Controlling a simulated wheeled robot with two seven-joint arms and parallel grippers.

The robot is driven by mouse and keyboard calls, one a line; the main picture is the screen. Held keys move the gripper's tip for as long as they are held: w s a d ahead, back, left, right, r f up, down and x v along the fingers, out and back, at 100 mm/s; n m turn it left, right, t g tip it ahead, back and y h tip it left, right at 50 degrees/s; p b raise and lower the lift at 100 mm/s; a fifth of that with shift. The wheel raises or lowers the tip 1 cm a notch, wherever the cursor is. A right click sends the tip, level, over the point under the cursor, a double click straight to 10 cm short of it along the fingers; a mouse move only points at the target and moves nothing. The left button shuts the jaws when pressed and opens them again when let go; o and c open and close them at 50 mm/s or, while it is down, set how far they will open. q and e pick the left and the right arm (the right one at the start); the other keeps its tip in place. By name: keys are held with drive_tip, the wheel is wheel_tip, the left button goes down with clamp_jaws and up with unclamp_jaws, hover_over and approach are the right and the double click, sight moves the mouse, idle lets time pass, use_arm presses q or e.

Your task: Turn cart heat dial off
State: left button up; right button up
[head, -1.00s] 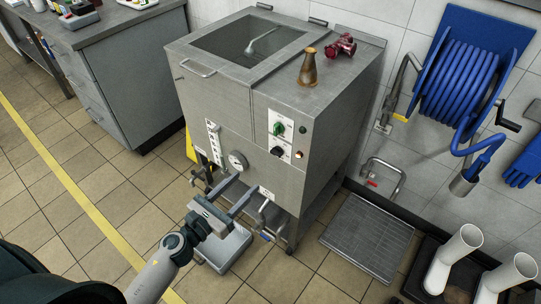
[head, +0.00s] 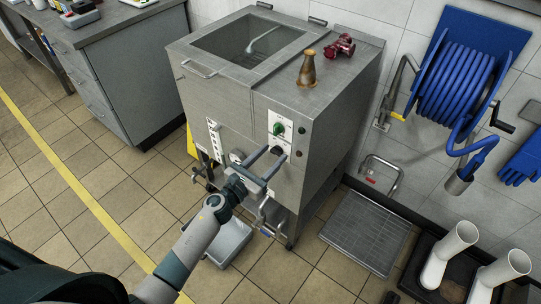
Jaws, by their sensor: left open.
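The steel jacketed mixer cart (head: 225,105) stands in the middle of the head view. Its front panel carries a green knob (head: 279,128) on a white plate. A black dial on a white plate below it is now mostly hidden behind my gripper. My left gripper (head: 272,150) reaches up from below with its two fingers apart, the tips at the panel just under the green knob. Whether the fingers touch the dial or straddle it I cannot tell. The dial's setting is hidden. My right gripper is not in view.
A blue hose reel (head: 455,85) hangs on the wall at right.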

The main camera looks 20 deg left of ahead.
use_arm(q)
drive_tip(key=c, duration=1)
drive_tip(key=shift+c, duration=0.2)
